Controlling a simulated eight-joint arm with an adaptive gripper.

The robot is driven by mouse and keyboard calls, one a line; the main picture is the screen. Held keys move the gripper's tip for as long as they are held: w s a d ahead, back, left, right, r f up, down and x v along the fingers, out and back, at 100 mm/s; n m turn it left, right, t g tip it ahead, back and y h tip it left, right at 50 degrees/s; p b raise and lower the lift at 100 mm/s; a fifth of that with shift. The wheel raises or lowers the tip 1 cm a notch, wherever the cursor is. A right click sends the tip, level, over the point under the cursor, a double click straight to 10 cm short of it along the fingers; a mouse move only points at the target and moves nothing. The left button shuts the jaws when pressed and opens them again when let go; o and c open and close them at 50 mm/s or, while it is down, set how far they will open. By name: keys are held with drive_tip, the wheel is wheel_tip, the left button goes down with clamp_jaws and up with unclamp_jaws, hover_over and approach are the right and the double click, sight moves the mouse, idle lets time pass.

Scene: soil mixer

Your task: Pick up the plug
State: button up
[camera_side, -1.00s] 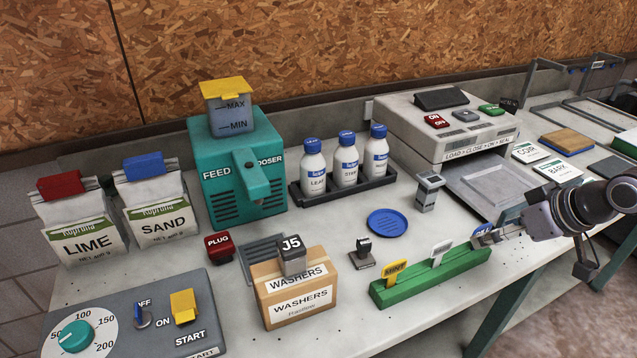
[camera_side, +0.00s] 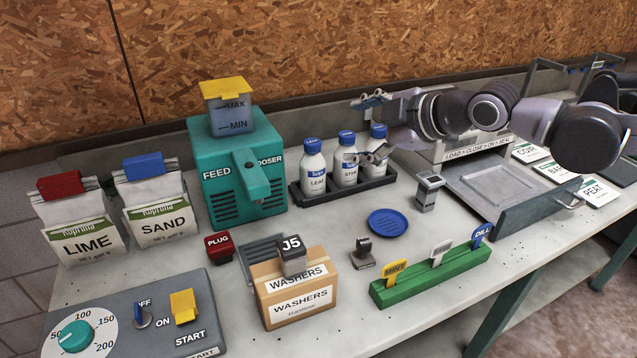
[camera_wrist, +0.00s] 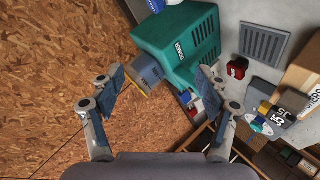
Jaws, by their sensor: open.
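The plug (camera_side: 220,247) is a small red block with a white "PLUG" label. It stands on the bench in front of the feed doser, left of a grey vent grille. In the wrist view the red plug (camera_wrist: 237,67) shows right of centre, beside the doser. My gripper (camera_side: 370,128) is high over the back of the bench near the white bottles, well to the right of the plug and apart from it. In the wrist view my gripper (camera_wrist: 160,80) has its two fingers spread with nothing held between them.
The teal feed doser (camera_side: 240,165) stands tall behind the plug. A washers box (camera_side: 297,299) stands right of it, a grey control panel (camera_side: 130,318) in front. Lime and sand bags (camera_side: 165,222) are at left. Several bottles stand in a black tray (camera_side: 352,190).

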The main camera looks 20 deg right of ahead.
drive_tip(key=w+a+r+n+t+y, duration=0.1)
drive_tip(key=w+a+r+n+y, duration=0.15)
drive_tip(key=a, duration=0.45)
drive_tip(key=w+a+r+n+y, duration=0.1)
drive_tip(key=w+a+n, duration=0.1)
drive_tip(key=a+n, duration=0.35)
drive_tip(key=m+g+h, duration=0.4)
drive_tip(key=m+g, duration=0.1)
drive_tip(key=m, duration=0.8)
hover_over(218, 241)
drive_tip(key=a, duration=0.2)
wheel_tip(218, 241, down, 13)
drive_tip(key=s+f+m, duration=0.1)
drive_tip(key=m, duration=0.1)
drive_tip(key=d+f+m+g+h, duration=0.1)
drive_tip(key=f+m, duration=0.1)
drive_tip(key=s+f+m+g+h, duration=0.1)
drive_tip(key=m, duration=0.1)
drive_tip(key=shift+s+d+f+m, duration=0.2)
drive_tip(key=shift+s+f+m, duration=0.1)
drive_tip(key=shift+w+d+f+m+g+h, duration=0.15)
drive_tip(key=shift+w+f+m, duration=0.3)
drive_tip(key=shift+f, duration=0.85)
drive_tip(key=shift+w+d+f+m+g+h, duration=0.15)
drive_tip(key=shift+w+f+m, duration=0.25)
drive_tip(key=shift+f, duration=0.95)
drive_tip(key=shift+w+f+m+g+h, duration=0.25)
drive_tip(key=shift+w+f+m, duration=0.2)
drive_tip(key=shift+f, duration=0.85)
drive_tip(key=c, duration=1.3)
